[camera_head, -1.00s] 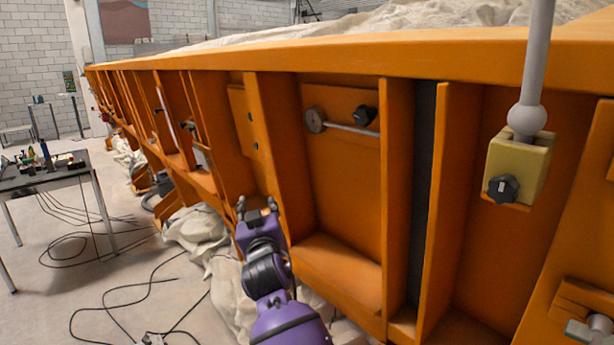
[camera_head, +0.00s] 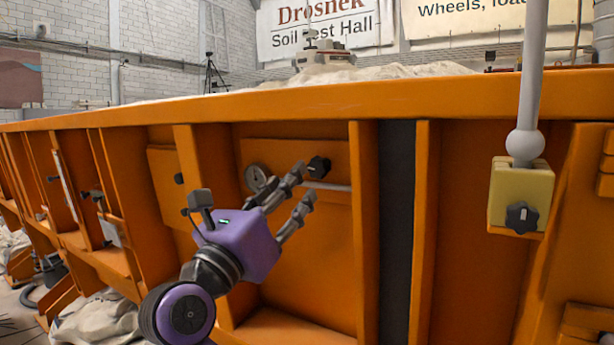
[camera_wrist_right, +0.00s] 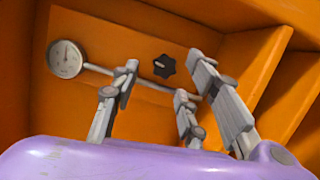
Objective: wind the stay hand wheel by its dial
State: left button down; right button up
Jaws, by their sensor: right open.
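The black lobed hand wheel (camera_head: 318,167) sits on an orange panel, right of a round dial gauge (camera_head: 256,177). A grey rod (camera_head: 330,186) runs right from near the dial, below the wheel. My right gripper (camera_head: 303,186) is open and empty, its fingers spread toward the panel just left of and below the wheel in the head view. In the right wrist view the wheel (camera_wrist_right: 164,66) shows between the spread fingertips and apart from them, with the dial (camera_wrist_right: 65,58) at upper left. I cannot tell the exact depth gap. My left gripper is not in view.
Orange upright ribs (camera_head: 425,235) frame the panel on both sides. At right, a yellow block (camera_head: 508,190) carries another black knob (camera_head: 522,217) under a grey post (camera_head: 532,80). The orange top rail (camera_head: 300,103) runs above, with pale sand behind it.

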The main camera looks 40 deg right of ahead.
aim_at(313, 171)
jog(key=x, duration=0.2)
jog(key=f+p+x, duration=0.1)
jog(key=x, duration=0.1)
jog(key=d+x, duration=0.1)
jog(key=x, duration=0.2)
jog(key=shift+s+a+f, duration=0.1)
jog(key=shift+s+f, duration=0.1)
jog(key=shift+w+d+r+y+p, duration=0.1)
jog(key=shift+w+d+y+p, duration=0.1)
jog(key=shift+d+y+p, duration=0.15)
